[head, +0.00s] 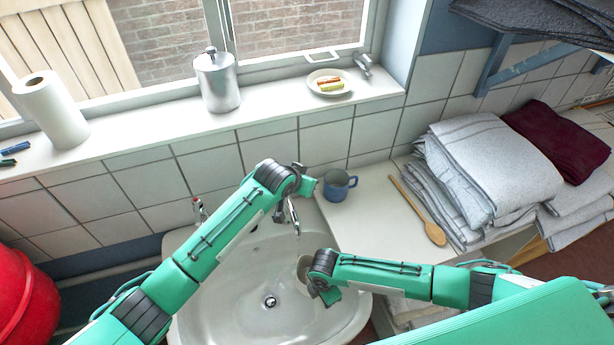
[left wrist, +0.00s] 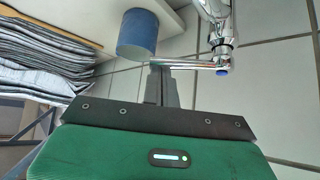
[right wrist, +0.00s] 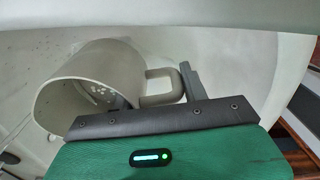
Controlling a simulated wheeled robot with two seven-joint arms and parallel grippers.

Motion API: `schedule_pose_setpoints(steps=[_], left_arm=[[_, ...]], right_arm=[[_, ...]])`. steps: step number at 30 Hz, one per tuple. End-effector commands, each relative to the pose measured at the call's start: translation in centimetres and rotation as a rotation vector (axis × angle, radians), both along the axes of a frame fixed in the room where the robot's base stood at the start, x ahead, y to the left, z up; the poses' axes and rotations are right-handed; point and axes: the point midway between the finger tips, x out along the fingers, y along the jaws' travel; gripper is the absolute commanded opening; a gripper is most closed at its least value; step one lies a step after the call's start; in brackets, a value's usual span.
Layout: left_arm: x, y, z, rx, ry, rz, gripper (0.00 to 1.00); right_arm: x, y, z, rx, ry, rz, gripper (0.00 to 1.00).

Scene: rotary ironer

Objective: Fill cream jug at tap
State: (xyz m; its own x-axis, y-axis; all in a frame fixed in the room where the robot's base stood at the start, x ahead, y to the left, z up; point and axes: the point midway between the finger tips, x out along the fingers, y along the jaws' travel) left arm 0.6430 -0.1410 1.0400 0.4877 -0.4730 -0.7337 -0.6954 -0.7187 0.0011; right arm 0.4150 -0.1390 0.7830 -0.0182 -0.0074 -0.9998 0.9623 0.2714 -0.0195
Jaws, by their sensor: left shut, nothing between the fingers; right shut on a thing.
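The cream jug (head: 304,268) is over the basin, partly hidden by my right gripper (head: 322,291). In the right wrist view, the jug (right wrist: 85,88) has its mouth to the left, with pale spots inside that I cannot identify. My right gripper is shut on its handle (right wrist: 165,86). The chrome tap (head: 292,212) stands at the basin's back right, above and behind the jug; no stream is clear. My left gripper (head: 301,172) is shut and empty beside it. In the left wrist view, its fingers (left wrist: 160,85) are close to the blue-marked tap's lever (left wrist: 192,65); contact is unclear.
The white basin (head: 215,306) lies below both arms. A red-marked tap (head: 200,209) is at its back left. A blue mug (head: 337,186) and wooden spoon (head: 418,212) are on the right counter, beside folded towels (head: 490,165). A canister (head: 216,82) and plate (head: 328,92) occupy the sill.

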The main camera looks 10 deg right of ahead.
Motion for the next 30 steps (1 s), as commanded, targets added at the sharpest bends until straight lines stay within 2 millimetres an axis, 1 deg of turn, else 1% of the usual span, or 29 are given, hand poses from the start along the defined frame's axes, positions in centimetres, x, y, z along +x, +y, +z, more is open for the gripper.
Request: schedule_pose_setpoints(steps=[1, 9, 11, 21, 30], left_arm=[[-0.1, 0.4, 0.0, 0.000, 0.001, -0.040, 0.00], [-1.2, 1.8, 0.0, 0.002, 0.001, -0.292, 0.00], [-1.5, 2.1, 0.0, 0.000, -0.001, -0.325, 0.00], [-2.1, 3.7, 0.0, -0.001, -0.001, -0.331, 0.00], [-2.2, 4.4, 0.0, 0.000, -0.001, -0.330, 0.00]], right_arm=[[0.1, 0.0, 0.0, 0.000, -0.001, 0.000, 0.10], [0.1, 0.0, 0.0, 0.001, -0.001, 0.000, 0.10], [0.1, 0.0, 0.0, 0.000, -0.001, 0.000, 0.10], [0.1, 0.0, 0.0, 0.000, -0.001, 0.000, 0.10], [0.1, 0.0, 0.0, 0.000, -0.001, 0.000, 0.10]])
